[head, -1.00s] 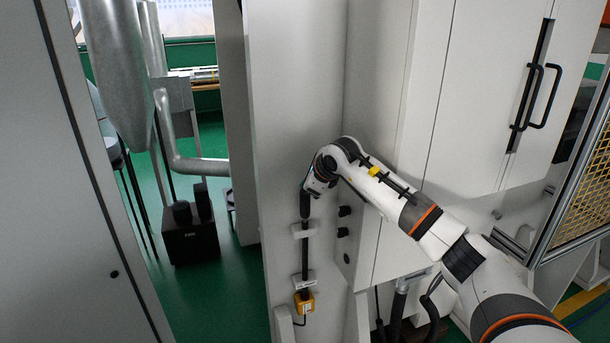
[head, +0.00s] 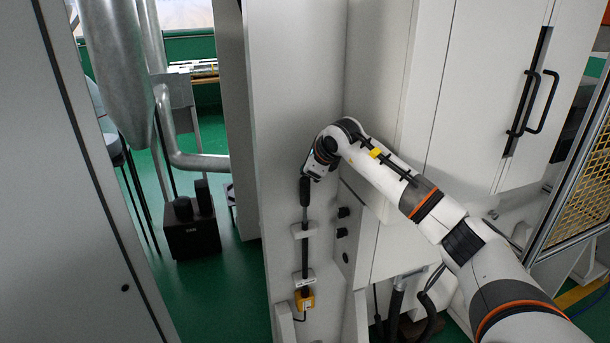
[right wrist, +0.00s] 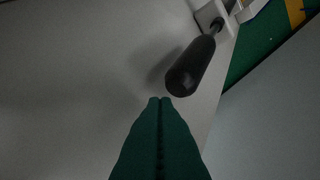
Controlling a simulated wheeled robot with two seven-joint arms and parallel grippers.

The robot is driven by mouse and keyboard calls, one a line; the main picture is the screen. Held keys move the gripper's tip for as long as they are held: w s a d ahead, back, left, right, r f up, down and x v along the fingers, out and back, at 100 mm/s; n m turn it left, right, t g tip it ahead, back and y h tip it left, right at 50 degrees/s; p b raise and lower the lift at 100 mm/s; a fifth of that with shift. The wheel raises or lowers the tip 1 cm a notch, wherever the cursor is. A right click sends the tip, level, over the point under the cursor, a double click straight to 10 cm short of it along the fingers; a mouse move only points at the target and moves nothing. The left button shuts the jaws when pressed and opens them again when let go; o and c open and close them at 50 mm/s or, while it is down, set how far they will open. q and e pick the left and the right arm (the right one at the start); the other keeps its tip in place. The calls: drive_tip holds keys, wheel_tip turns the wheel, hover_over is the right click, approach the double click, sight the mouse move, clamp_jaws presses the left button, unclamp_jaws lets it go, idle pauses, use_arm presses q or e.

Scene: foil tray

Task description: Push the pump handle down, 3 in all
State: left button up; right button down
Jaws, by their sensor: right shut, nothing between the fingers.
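The pump handle (head: 305,192) is a black grip on a slim upright rod (head: 305,256) along the white panel. It stands clear above its upper bracket (head: 303,230), with grey rod showing between. A yellow box (head: 304,299) sits at the rod's foot. In the right wrist view the dark handle (right wrist: 192,68) lies just beyond my right gripper (right wrist: 160,99), whose green fingers are shut and empty. The fingertips are close to the handle's rounded end; I cannot tell if they touch. In the head view my right wrist is at the handle's top and hides the fingers. My left gripper is not in view.
Two black knobs (head: 343,222) stick out to the right of the rod. A white cabinet (head: 470,100) with black handles is behind my right arm. A grey panel (head: 90,200) stands at the left, with green floor (head: 230,290) between.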

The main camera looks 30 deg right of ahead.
sight(307, 182)
drive_tip(key=shift+r, duration=0.15)
drive_tip(key=shift+r+p, duration=1.65)
drive_tip(key=shift+r, duration=0.8)
idle(0.8)
